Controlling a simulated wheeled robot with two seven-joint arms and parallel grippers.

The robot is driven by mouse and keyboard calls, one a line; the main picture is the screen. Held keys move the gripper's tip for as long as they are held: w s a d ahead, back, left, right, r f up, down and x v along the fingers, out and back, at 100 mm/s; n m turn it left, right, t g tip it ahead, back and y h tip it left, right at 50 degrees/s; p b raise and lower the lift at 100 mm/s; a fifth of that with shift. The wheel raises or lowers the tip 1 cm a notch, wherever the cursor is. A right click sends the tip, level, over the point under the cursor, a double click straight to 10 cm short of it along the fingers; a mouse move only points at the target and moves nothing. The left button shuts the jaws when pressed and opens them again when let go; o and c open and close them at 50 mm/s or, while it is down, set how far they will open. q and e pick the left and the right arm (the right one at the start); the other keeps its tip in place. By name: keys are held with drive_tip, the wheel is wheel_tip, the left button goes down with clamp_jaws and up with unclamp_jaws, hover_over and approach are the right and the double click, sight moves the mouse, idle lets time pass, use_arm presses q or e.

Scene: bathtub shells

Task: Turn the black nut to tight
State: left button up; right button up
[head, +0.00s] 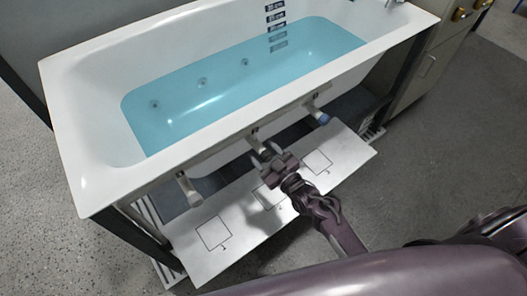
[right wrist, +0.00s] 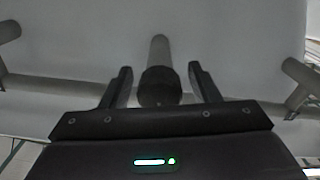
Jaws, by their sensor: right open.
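The black nut (right wrist: 160,87) sits on the end of a pale pipe (right wrist: 159,52) in the right wrist view. My right gripper (right wrist: 160,70) is open, with one finger on each side of the nut and a visible gap to each. In the head view my right gripper (head: 266,153) is at the middle pipe stub (head: 258,139) under the tub's front rim. The nut is mostly hidden there by the gripper. My left gripper is not in view.
The white bathtub (head: 85,130) holds blue water. A white board (head: 190,250) with marked squares lies below. The floor at right is clear.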

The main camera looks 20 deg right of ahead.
drive_tip(key=shift+w, duration=0.15)
drive_tip(key=c, duration=1)
drive_tip(key=shift+o, duration=0.2)
